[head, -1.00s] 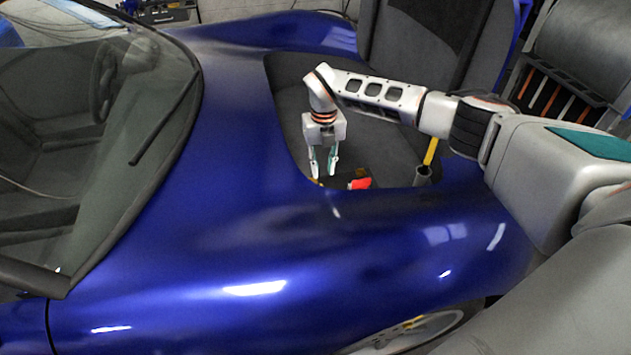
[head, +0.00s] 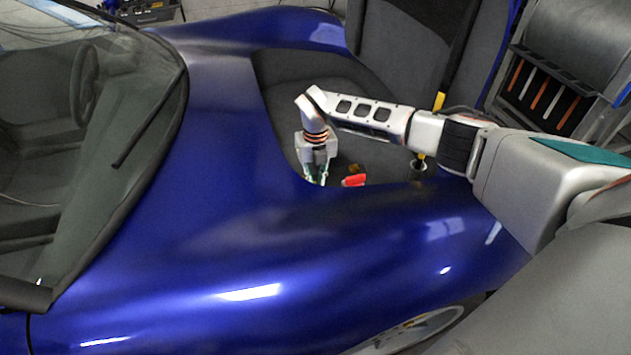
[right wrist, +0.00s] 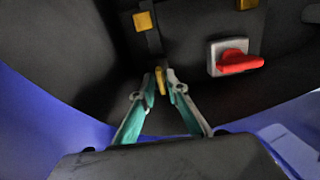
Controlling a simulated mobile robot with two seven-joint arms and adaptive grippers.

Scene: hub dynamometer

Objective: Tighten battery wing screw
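The yellow wing screw (right wrist: 160,80) shows in the right wrist view, standing between the fingertips of my right gripper (right wrist: 160,88). The fingers close in from both sides and appear to pinch it, with little or no gap. In the head view my right gripper (head: 316,178) points down into the dark recess behind the blue bodywork. Its tips are small there and the screw cannot be made out. My left gripper is not in view.
A red switch handle (right wrist: 238,62) on a grey plate sits right of the screw; it also shows in the head view (head: 354,181). A yellow block (right wrist: 143,21) lies beyond. The blue car body (head: 250,250) borders the recess, and a dark seat (head: 410,50) rises behind.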

